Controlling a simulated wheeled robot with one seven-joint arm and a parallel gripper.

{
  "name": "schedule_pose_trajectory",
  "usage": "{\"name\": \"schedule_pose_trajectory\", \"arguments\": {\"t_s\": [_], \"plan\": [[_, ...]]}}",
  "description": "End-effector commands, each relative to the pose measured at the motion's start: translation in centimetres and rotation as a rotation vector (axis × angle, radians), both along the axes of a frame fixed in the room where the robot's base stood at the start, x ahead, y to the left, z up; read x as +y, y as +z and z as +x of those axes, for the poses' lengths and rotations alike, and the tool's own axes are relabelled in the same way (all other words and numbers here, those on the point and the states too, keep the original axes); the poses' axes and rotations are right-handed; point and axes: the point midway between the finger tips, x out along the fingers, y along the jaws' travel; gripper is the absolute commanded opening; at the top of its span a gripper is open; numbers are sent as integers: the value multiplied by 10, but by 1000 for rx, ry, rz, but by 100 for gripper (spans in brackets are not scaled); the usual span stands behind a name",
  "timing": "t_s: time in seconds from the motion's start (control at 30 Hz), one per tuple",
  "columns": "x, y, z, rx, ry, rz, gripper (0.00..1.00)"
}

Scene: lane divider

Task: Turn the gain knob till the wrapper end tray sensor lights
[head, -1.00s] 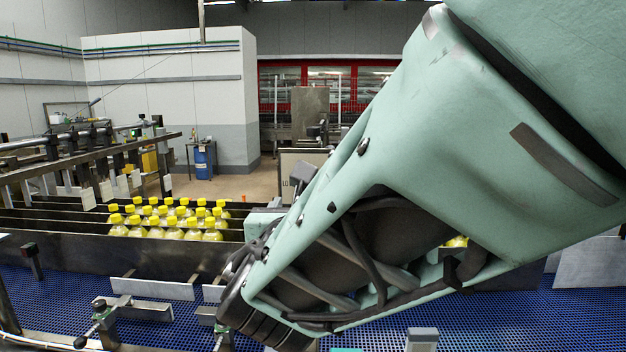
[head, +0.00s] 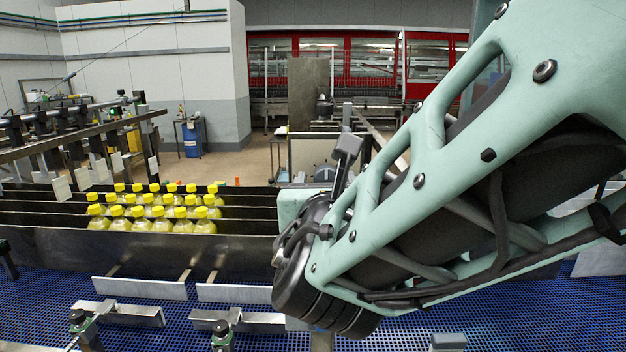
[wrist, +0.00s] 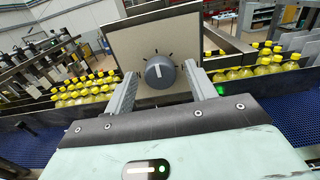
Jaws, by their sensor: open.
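The gain knob (wrist: 160,73) is a round grey knob with a pale pointer line, on an upright pale panel (wrist: 122,48) with dark tick marks around it. Its pointer stands roughly upward in the wrist view. My gripper (wrist: 161,69) is open. Its two grey fingers show left and right of the knob, with a gap on each side; depth to the knob is hard to tell. A green light (wrist: 220,90) glows just right of the right finger; I cannot tell whether it is the tray sensor. In the head view my arm hides the fingers.
Yellow-capped bottles (head: 160,222) stand in lanes between dark dividers (head: 50,212). A blue mesh conveyor (head: 40,300) with metal brackets (head: 118,312) runs in front. A grey post (head: 308,95) and red-framed windows (head: 375,60) are behind.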

Motion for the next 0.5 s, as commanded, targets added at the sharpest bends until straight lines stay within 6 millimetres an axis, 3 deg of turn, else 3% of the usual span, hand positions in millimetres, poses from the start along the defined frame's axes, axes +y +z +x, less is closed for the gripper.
{"name": "schedule_pose_trajectory", "arguments": {"t_s": [0.1,0.27,0.3,0.5], "plan": [[0,0,0,0,0,0,56],[0,0,0,0,0,0,14],[0,0,0,0,0,0,11],[0,-1,0,0,0,8,11]]}}
